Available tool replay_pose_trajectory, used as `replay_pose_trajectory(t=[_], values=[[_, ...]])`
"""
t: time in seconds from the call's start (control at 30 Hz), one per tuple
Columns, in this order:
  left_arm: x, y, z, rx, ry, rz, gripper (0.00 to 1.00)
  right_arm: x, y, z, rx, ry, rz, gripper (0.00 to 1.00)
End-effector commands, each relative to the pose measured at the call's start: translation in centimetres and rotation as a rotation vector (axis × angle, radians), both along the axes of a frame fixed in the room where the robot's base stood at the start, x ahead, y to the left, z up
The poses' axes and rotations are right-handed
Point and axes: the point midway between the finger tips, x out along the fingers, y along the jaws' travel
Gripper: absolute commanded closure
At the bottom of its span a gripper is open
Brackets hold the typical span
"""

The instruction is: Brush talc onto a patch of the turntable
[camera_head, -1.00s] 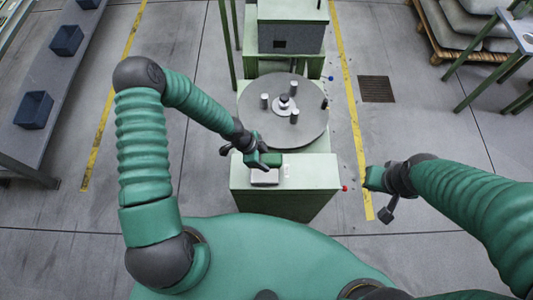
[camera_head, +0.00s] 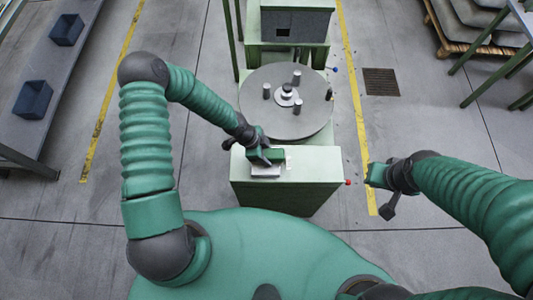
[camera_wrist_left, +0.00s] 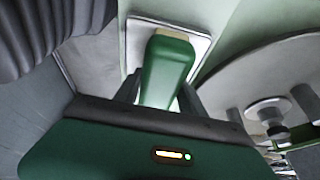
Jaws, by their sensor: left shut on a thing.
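The turntable (camera_head: 262,125) is a round grey disc with several upright pegs around a central hub. It lies beyond the pale green bench top (camera_head: 318,166), and part of it shows at the right in the left wrist view (camera_wrist_left: 235,80). My left gripper (camera_head: 262,157) is over the near bench top, shut on a green-handled brush (camera_wrist_left: 166,70) with a pale end. The brush is above a shallow light-grey tray (camera_head: 266,173), which also shows in the left wrist view (camera_wrist_left: 135,42). Contact and any talc cannot be made out. My right gripper (camera_head: 376,176) is right of the bench, its jaws unclear.
A green machine box (camera_head: 297,22) stands behind the turntable. Dark blue bins (camera_head: 33,98) sit on a long grey table at left. Sacks on a pallet (camera_head: 470,25) and a green-legged stand (camera_head: 490,55) are at right. A red knob (camera_head: 348,182) sticks out from the bench's right side.

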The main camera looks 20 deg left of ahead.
Motion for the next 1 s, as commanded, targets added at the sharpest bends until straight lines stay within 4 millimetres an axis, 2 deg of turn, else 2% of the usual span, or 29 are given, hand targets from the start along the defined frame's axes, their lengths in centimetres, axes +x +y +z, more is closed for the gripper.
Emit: replay_pose_trajectory(t=[1.0], values=[[-0.04,-0.02,-0.74,-0.001,-0.001,0.0,0.85,0.0,0.0,-0.58,0.0,0.0,0.0,1.0]])
